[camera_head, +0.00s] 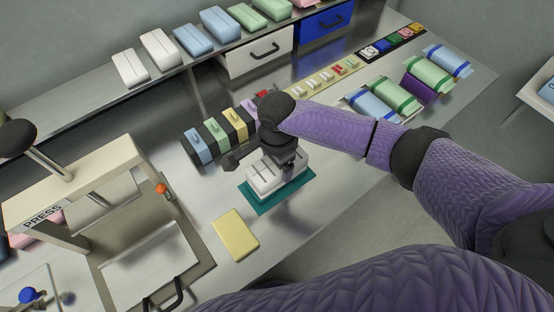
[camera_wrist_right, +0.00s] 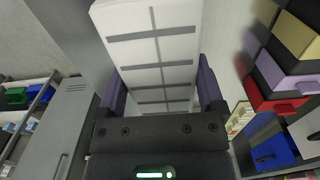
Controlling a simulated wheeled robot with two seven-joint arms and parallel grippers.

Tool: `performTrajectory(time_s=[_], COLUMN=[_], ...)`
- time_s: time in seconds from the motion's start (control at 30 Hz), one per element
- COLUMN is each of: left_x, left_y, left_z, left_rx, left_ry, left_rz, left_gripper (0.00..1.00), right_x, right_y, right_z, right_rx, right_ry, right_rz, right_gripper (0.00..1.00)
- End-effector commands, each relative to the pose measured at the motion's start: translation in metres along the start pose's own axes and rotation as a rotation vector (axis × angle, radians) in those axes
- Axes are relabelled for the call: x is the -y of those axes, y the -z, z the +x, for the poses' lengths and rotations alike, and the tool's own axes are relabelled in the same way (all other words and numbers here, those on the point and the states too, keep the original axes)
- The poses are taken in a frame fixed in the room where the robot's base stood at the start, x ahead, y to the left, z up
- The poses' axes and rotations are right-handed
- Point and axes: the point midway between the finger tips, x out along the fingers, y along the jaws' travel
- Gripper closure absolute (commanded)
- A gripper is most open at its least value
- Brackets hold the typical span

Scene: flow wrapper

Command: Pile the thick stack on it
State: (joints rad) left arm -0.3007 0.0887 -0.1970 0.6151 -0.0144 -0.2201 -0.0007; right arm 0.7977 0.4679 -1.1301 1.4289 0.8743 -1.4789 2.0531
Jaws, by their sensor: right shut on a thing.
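A white stack with grey cross lines (camera_wrist_right: 150,55) sits between the purple fingers of my right gripper (camera_wrist_right: 160,95). In the head view the right gripper (camera_head: 283,157) is over the teal mat (camera_head: 265,208) and shut on the white stack (camera_head: 262,185). The stack is over the mat; I cannot tell whether it touches it or whether another white piece lies beneath. The gripper hides part of its far side. My left gripper is not in view.
A yellow slab (camera_head: 235,235) lies left of the mat in front. A press (camera_head: 75,190) stands at the left. Coloured blocks in a dark rack (camera_head: 220,135) stand behind the mat. Rolled blue and green packs (camera_head: 430,75) lie at the right. Drawers (camera_head: 255,52) are at the back.

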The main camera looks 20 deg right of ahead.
Motion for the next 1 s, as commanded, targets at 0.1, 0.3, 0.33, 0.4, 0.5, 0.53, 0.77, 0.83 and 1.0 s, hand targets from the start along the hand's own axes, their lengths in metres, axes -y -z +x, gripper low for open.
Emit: performTrajectory(time_s=[0.1, 0.3, 0.33, 0.4, 0.5, 0.53, 0.77, 0.83, 1.0], left_x=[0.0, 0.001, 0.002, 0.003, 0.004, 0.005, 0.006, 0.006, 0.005], left_y=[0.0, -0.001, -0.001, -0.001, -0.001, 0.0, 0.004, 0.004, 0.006], left_z=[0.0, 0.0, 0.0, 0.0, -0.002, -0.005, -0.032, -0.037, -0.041], left_rx=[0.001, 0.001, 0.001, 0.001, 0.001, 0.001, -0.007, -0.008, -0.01], left_ry=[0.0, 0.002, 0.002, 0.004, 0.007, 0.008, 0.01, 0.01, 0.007], left_rz=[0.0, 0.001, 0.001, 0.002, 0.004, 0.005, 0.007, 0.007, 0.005], left_gripper=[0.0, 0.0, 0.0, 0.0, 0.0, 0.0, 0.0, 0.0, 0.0], right_x=[0.0, 0.0, 0.0, 0.0, 0.0, 0.0, 0.001, 0.001, 0.0], right_y=[0.0, 0.0, 0.0, 0.0, 0.0, 0.0, 0.0, 0.0, 0.0], right_z=[0.002, 0.002, 0.002, 0.002, -0.002, -0.007, -0.067, -0.081, -0.098], right_rx=[0.001, 0.0, 0.0, 0.0, 0.0, 0.0, 0.001, 0.001, 0.001], right_ry=[0.0, 0.0, 0.0, 0.0, 0.0, 0.001, 0.004, 0.004, 0.001], right_rz=[0.0, 0.0, 0.0, 0.0, 0.0, -0.001, -0.002, -0.001, 0.0], right_gripper=[0.69, 0.0, 0.0, 0.0, 0.0, 0.0, 0.0, 0.0, 0.0])
